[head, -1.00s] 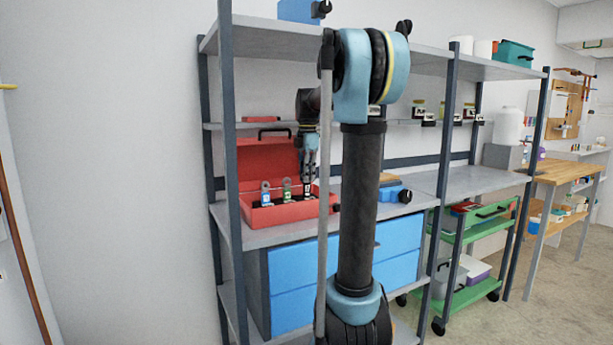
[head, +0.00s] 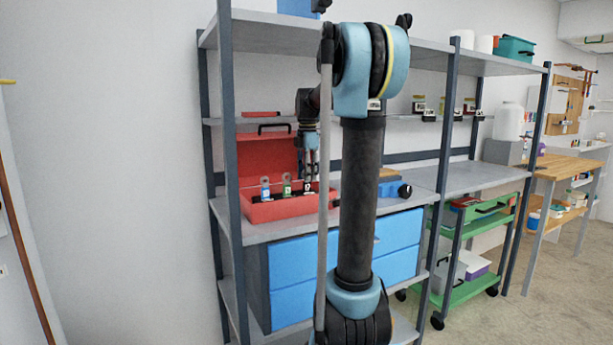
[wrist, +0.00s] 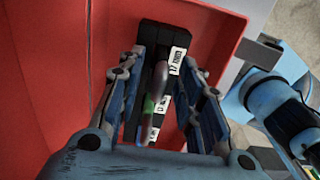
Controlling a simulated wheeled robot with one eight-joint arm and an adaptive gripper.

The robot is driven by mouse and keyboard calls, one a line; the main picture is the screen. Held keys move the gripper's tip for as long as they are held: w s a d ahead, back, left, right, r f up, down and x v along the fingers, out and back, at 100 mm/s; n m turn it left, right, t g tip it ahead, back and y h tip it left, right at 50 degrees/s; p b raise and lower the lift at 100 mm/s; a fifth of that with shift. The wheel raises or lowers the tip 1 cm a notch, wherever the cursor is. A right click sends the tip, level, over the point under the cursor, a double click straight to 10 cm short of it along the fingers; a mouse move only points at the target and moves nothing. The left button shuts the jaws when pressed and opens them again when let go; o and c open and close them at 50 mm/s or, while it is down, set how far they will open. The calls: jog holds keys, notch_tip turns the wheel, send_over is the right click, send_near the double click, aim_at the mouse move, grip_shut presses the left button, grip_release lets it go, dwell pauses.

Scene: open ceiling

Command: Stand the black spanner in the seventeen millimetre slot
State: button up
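The open red toolbox (head: 256,211) on the shelf holds a black slotted rack, with the seventeen label (wrist: 178,60) at one end in the wrist view. A blue-marked spanner (head: 265,188) and a green-marked spanner (head: 287,185) stand upright in it; the green also shows in the wrist view (wrist: 149,106). My gripper (head: 311,176) is over the rack's right end. In the wrist view its fingers (wrist: 167,66) are apart, on either side of the rack. A blurred grey-pink piece lies between them. I cannot clearly tell the black spanner from the black rack.
A blue object (head: 392,191) lies right of the toolbox, partly behind my arm. Blue drawers (head: 298,300) are below. A shelf (head: 390,121) with small jars is above, and dark shelf posts (head: 229,130) stand close by. The right shelf section (head: 470,180) is mostly clear.

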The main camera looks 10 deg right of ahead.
notch_tip(320, 180, up, 12)
dwell(0.7)
jog(key=shift+f, duration=0.1)
jog(key=s+f+m+t, duration=0.2)
jog(key=s+f+m, duration=1.9)
jog(key=s+f, duration=1.3)
notch_tip(320, 180, down, 2)
jog(key=shift+s, duration=0.35)
jog(key=shift+a, duration=0.1)
